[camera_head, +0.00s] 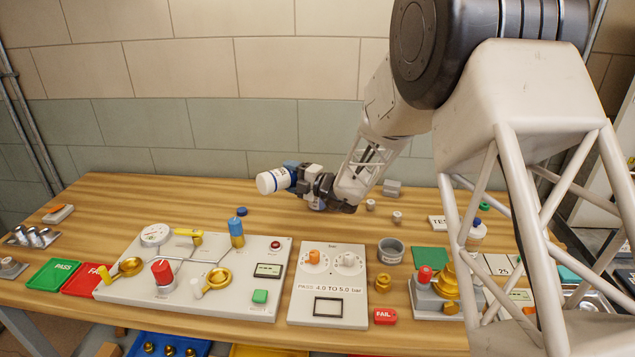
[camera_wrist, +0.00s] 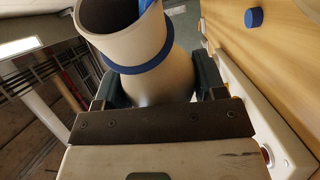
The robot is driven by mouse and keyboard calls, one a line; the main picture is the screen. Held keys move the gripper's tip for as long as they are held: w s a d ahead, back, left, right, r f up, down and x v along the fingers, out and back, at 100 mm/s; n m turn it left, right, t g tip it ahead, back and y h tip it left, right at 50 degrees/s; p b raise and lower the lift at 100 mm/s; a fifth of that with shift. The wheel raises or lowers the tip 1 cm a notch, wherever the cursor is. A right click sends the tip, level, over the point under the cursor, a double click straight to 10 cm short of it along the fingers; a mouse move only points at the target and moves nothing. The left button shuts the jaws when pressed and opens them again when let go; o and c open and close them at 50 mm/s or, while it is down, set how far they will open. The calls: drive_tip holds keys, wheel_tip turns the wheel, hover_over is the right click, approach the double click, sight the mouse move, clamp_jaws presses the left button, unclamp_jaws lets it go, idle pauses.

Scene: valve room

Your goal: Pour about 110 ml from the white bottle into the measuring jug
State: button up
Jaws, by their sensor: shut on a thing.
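My gripper (camera_head: 303,180) is shut on a white bottle with a blue band (camera_head: 270,182). The bottle lies nearly level above the table, its white end pointing left. In the wrist view the bottle (camera_wrist: 163,88) sits between the dark fingers (camera_wrist: 165,92). A blue ring and a wide, dark-centred opening show at its far end there. No clearly marked measuring jug shows. A grey open cup (camera_head: 391,250) stands on the table right of the gripper; I cannot tell whether it is the jug.
A loose blue cap (camera_head: 242,211) lies on the table; it also shows in the wrist view (camera_wrist: 254,18). A valve panel (camera_head: 130,290) and a gauge panel (camera_head: 327,272) fill the front. Another white bottle (camera_head: 476,234) stands at right, partly behind my arm.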

sight(289, 185)
wheel_tip(289, 185, down, 2)
drive_tip(key=n, duration=0.1)
drive_tip(key=n+h, duration=0.1)
drive_tip(key=n, duration=0.1)
drive_tip(key=shift+s+a+f, duration=0.1)
drive_tip(key=shift+s+f, duration=0.05)
drive_tip(key=shift+f, duration=0.3)
drive_tip(key=shift+s, duration=0.1)
drive_tip(key=shift+s+a+f+n+h, duration=0.15)
drive_tip(key=shift+f+n+h, duration=0.15)
drive_tip(key=shift+f+n, duration=0.3)
drive_tip(key=shift+f, duration=0.2)
idle(1.7)
